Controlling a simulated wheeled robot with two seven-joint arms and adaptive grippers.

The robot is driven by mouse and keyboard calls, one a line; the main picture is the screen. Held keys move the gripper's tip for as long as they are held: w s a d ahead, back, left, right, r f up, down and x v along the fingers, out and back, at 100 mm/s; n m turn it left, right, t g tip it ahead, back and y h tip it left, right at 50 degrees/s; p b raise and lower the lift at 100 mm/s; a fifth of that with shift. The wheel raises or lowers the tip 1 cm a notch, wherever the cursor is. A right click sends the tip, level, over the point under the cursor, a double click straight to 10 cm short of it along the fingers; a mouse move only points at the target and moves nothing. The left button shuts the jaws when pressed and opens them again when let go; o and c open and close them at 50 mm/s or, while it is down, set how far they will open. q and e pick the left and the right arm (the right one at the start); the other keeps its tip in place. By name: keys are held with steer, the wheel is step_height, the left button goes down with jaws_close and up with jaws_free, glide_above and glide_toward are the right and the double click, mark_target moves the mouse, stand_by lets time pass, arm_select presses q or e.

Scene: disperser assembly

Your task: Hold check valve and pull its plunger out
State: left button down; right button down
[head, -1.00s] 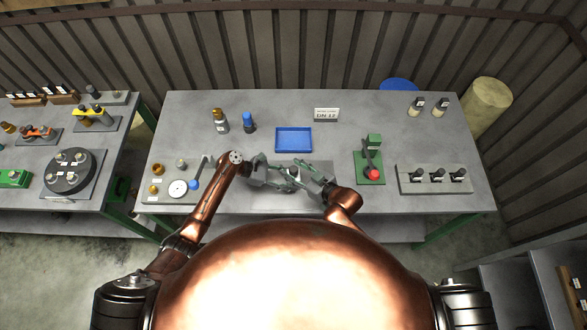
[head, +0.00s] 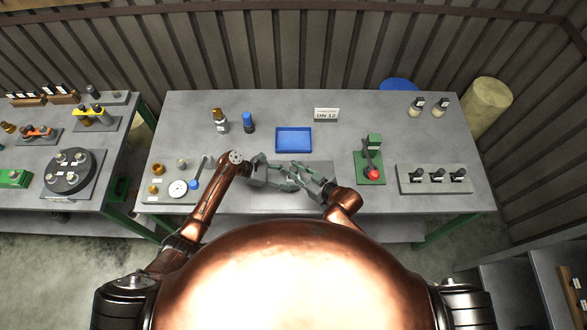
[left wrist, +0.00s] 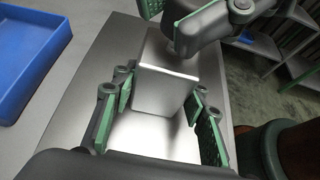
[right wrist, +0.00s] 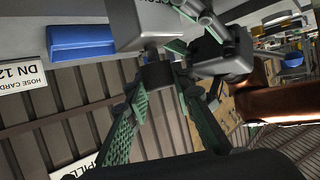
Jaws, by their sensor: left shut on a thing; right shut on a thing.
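The check valve is a pale grey metal block (left wrist: 165,80) in the left wrist view. My left gripper (left wrist: 155,105) is shut on it, with green pads on both sides. The block also shows at the top of the right wrist view (right wrist: 140,25). A small dark plunger (right wrist: 157,72) sits at the block's face, and my right gripper (right wrist: 160,88) is shut on it. In the head view my left gripper (head: 283,182) and right gripper (head: 298,174) meet above the table's front middle. Their fingers hide the valve there. Whether the plunger has slid out is unclear.
A blue tray (head: 294,140) lies just behind the grippers. A lever stand with a red knob (head: 375,174) and a grey rack (head: 434,180) stand to the right. A parts plate (head: 175,197) lies to the left.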

mark_target(294, 169)
arm_select(q)
steer(key=shift+a, duration=0.1)
arm_select(e)
step_height(294, 169, up, 3)
steer(key=shift+r, duration=0.15)
steer(key=c, duration=1.6)
jaws_free()
steer(key=v, duration=1.2)
arm_select(q)
steer(key=c, duration=1.1)
jaws_free()
